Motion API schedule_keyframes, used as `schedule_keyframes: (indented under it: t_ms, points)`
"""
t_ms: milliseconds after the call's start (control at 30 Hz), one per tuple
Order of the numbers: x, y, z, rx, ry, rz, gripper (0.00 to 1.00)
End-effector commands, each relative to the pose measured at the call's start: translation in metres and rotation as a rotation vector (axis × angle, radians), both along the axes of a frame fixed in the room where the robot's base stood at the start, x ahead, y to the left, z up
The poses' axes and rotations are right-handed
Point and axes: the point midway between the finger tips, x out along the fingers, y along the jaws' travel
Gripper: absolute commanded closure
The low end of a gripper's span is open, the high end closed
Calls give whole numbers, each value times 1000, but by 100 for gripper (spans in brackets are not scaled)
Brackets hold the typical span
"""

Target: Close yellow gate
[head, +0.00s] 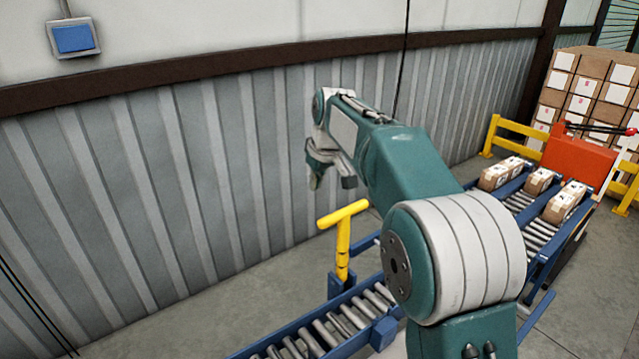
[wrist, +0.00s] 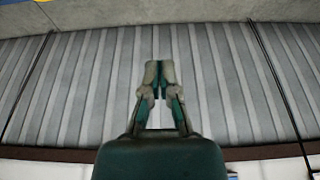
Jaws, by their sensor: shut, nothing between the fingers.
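The yellow gate (head: 343,232) is a T-shaped yellow bar on a post at the side of the blue-framed roller conveyor (head: 335,330). Its crossbar slants up to the right in the head view. My gripper (head: 328,182) is above the gate and apart from it in the head view, pointing downward. In the wrist view my gripper (wrist: 159,68) is shut and empty, with the corrugated wall behind it. A sliver of yellow shows at the top left corner of the wrist view; I cannot tell whether it is the gate. My arm hides part of the conveyor.
Cartons (head: 500,173) sit on the conveyor's far part at the right. An orange-red machine (head: 578,165), a yellow guard rail (head: 515,131) and stacked cartons (head: 590,85) stand beyond. The corrugated wall (head: 150,170) runs behind. Floor at lower left is clear.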

Motion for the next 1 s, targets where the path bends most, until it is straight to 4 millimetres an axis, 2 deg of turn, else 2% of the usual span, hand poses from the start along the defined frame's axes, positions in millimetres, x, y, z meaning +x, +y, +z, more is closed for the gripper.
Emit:
schedule_keyframes:
  t_ms: [100, 400, 700, 1000]
  points:
    - [6, 4, -24, 0, 5, 0, 100]
    - [19, 13, -72, 0, 5, 0, 100]
    - [-9, -7, -69, 0, 0, -1, 100]
    - [-14, -10, -69, 0, 1, -1, 100]
